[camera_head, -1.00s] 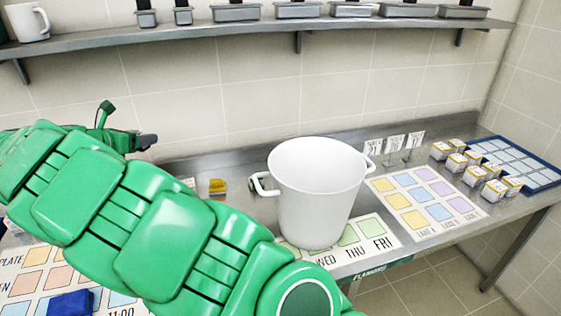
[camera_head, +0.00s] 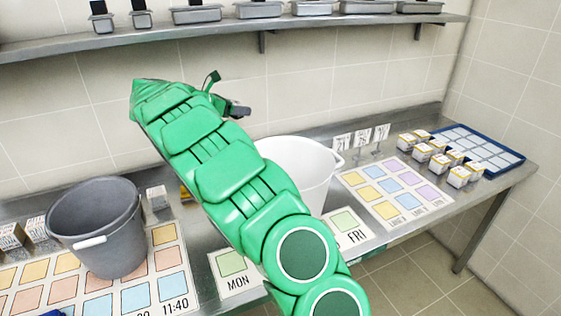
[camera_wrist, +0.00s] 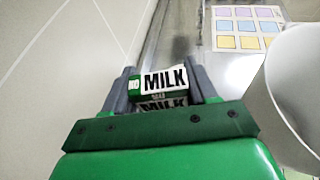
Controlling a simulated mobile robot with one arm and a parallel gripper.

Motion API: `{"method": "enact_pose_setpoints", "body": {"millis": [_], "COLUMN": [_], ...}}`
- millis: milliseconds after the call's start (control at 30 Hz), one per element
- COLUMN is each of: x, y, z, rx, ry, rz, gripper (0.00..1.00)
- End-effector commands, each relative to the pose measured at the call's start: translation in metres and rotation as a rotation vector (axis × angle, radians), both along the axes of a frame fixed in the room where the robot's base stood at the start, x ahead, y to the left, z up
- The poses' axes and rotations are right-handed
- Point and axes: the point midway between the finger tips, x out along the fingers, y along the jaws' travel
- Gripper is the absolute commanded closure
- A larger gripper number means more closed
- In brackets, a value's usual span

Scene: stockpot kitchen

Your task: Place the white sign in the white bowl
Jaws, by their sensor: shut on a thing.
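My gripper (camera_wrist: 163,78) is shut on a small white and green block marked MILK (camera_wrist: 165,78), with one dark finger at each side of it. In the head view the held block is hidden; only a dark part of my gripper shows beyond my arm. The white bowl (camera_head: 312,165) is a tall pot on the counter, partly hidden behind my arm. In the wrist view its wall (camera_wrist: 300,80) is to the right of the gripper, apart from it. Three small white signs stand behind the pot: left (camera_head: 342,142), middle (camera_head: 362,138) and right (camera_head: 381,133).
A grey bucket (camera_head: 97,225) stands at the left on a coloured chart. Several small boxes and a blue-edged tray (camera_head: 478,146) are at the right. A coloured card (camera_head: 397,186) lies right of the pot. A shelf (camera_head: 265,27) with metal pans runs above.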

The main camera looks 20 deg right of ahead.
Motion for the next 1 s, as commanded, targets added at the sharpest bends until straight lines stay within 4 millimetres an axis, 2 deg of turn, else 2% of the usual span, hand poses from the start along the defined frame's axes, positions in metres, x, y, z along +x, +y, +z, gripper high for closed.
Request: {"method": "enact_pose_setpoints", "body": {"millis": [33,100,200,400,700,1000], "x": [-0.001,-0.005,-0.009,-0.018,-0.03,-0.03], "y": [-0.023,-0.048,-0.077,-0.119,-0.164,-0.162], "z": [0.0,0.0,0.001,0.0,-0.001,-0.052], "rx": [0.001,0.0,0.0,0.0,0.0,-0.001], "ry": [-0.002,-0.004,-0.005,-0.005,-0.004,0.0], "rz": [-0.034,-0.075,-0.121,-0.189,-0.262,-0.26], "gripper": [0.72,0.72,0.72,0.72,0.72,0.72]}}
